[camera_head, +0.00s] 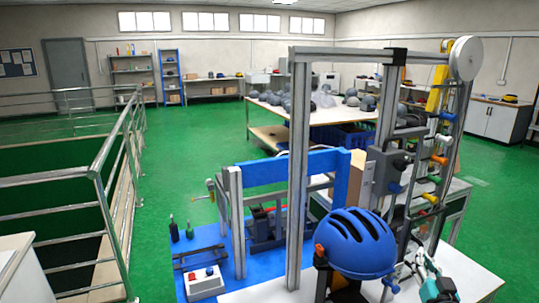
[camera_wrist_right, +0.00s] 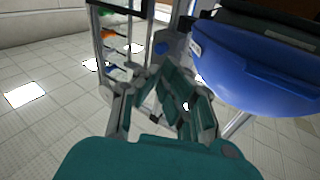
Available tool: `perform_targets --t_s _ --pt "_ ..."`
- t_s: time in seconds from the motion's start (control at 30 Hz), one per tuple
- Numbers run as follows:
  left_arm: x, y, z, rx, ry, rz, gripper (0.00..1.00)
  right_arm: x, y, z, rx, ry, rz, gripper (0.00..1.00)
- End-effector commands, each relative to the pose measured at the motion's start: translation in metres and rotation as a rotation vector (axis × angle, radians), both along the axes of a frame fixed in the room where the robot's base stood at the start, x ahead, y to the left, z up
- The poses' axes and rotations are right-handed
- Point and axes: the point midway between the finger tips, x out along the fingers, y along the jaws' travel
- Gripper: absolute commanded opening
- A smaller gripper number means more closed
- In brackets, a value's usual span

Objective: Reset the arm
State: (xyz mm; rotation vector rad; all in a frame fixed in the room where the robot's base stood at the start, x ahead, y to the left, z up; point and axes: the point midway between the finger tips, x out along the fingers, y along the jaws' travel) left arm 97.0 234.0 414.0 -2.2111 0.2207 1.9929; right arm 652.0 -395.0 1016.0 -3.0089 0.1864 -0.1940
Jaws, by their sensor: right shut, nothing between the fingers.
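My right gripper (camera_head: 420,270) is low at the right in the head view, just right of the blue helmet (camera_head: 355,240). Its teal fingers (camera_wrist_right: 165,100) are shut with nothing between them in the wrist view. The helmet also shows close by at the upper right of the wrist view (camera_wrist_right: 250,75). It sits on a dark mount in front of the metal drop tower (camera_head: 300,130). A grey carriage unit (camera_head: 385,165) is on the tower's right side. Whether the gripper touches the helmet is unclear. My left gripper is not in view.
Coloured handles (camera_head: 437,159) stick out along the tower's right column. A control box (camera_head: 205,282) with red and blue buttons lies on the blue mat (camera_head: 200,240). Metal railings (camera_head: 105,190) stand at the left.

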Motion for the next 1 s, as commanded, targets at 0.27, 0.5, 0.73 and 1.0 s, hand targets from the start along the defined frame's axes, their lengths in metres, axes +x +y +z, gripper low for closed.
perform_targets --t_s 0.27,0.5,0.73,1.0 --pt "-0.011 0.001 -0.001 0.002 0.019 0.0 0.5 -0.058 0.056 -0.082 -0.037 0.342 0.019 0.0" --pt "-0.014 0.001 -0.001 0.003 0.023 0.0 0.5 -0.182 0.125 -0.16 -0.1 0.813 0.098 0.0" --pt "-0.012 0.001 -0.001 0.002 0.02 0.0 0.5 -0.272 0.158 -0.181 -0.137 1.089 0.178 0.0" --pt "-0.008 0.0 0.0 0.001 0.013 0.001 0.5 -0.347 0.18 -0.182 -0.159 1.295 0.26 0.0"
